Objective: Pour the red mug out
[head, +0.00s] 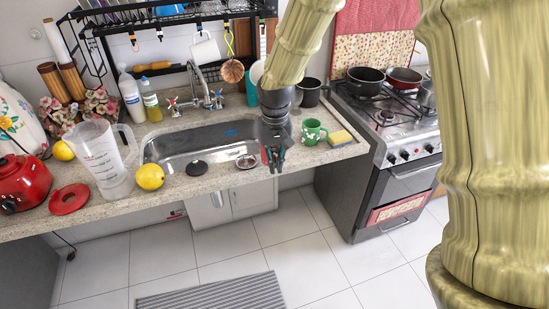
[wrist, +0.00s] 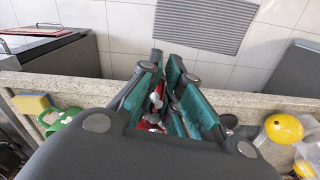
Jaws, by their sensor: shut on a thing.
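My gripper (head: 273,158) points down at the front edge of the sink. In the wrist view, its teal-padded fingers (wrist: 168,100) are close together around a small red thing with pale bits (wrist: 156,103). The fingers hide most of this thing, so I cannot tell whether it is the red mug, or how it is tilted. No whole red mug shows in either view. A green mug (head: 313,132) stands upright on the counter, right of the gripper. The steel sink (head: 185,143) lies behind and left of the gripper.
A yellow sponge (head: 340,138) lies right of the green mug. A clear jug (head: 103,160), a lemon (head: 150,177) and a red blender base (head: 22,183) stand at left. The black rack (head: 165,20) overhangs the sink. The stove (head: 390,115) is at right.

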